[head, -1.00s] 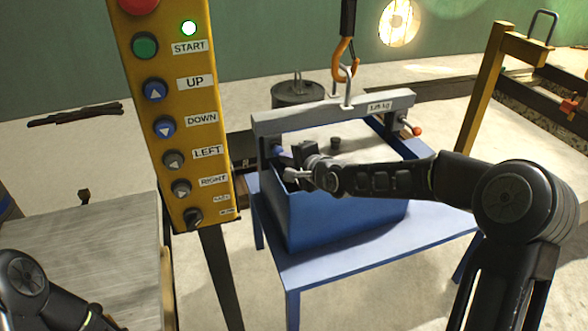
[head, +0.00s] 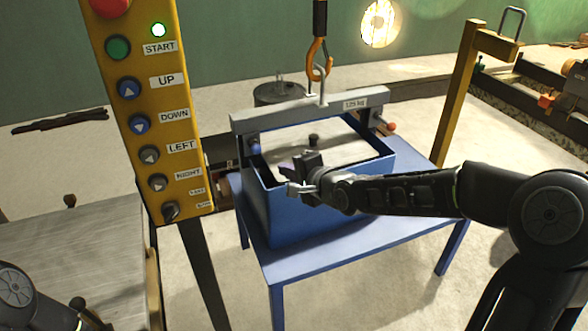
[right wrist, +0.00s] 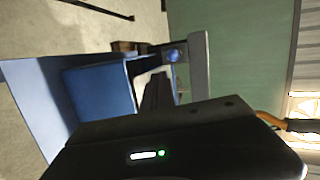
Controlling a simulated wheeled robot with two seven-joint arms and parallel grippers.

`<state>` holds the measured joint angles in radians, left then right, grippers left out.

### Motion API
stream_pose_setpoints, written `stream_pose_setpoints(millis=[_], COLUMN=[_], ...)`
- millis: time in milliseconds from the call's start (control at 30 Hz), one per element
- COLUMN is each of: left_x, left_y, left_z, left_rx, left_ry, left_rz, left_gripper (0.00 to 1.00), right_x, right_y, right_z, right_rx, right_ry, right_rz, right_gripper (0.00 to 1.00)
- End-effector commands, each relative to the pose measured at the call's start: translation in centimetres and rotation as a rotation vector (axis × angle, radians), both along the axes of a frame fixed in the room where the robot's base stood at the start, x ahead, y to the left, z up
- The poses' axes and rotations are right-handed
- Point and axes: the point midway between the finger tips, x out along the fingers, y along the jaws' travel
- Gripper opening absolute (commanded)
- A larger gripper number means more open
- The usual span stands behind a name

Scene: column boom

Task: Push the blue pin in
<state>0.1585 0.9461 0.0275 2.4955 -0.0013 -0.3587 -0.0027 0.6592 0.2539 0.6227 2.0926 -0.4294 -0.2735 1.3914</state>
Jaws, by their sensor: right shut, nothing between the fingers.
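The blue pin (head: 255,149) sits at the lower end of the left leg of the grey lifting beam (head: 290,111). It also shows as a round blue end in the right wrist view (right wrist: 174,55). How deep it sits I cannot tell. My right gripper (head: 297,173) is shut and empty, over the near left part of the blue crate (head: 312,222), to the right of the pin and apart from it. In the right wrist view its dark fingers (right wrist: 157,92) point toward the beam. My left gripper is out of view; only part of my left arm shows at bottom left.
The beam hangs from an orange hook (head: 318,60) above the crate, which stands on a blue table (head: 350,250). A red-orange pin end (head: 391,127) shows at the right leg. A yellow button panel (head: 150,120) stands at left, beside a grey bench (head: 80,240).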

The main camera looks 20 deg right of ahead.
Motion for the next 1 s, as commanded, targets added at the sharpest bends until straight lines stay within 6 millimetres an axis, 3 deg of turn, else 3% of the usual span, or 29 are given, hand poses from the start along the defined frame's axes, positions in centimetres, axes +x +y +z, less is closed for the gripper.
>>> stream_pose_setpoints(millis=[100,267,1000], left_x=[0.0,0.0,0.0], left_y=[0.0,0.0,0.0], left_z=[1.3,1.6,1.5], left_rx=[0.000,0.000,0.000], left_ry=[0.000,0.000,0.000], left_rz=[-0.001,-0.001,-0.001], left_gripper=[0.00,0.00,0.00], right_x=[-1.5,-2.4,-2.4], right_y=[-0.6,-0.7,-0.7], right_z=[1.0,1.1,1.0], right_rx=[-0.002,0.000,0.000], right_ry=[0.000,0.000,0.000], right_rz=[-0.002,0.000,0.001], right_gripper=[0.00,0.00,0.00])
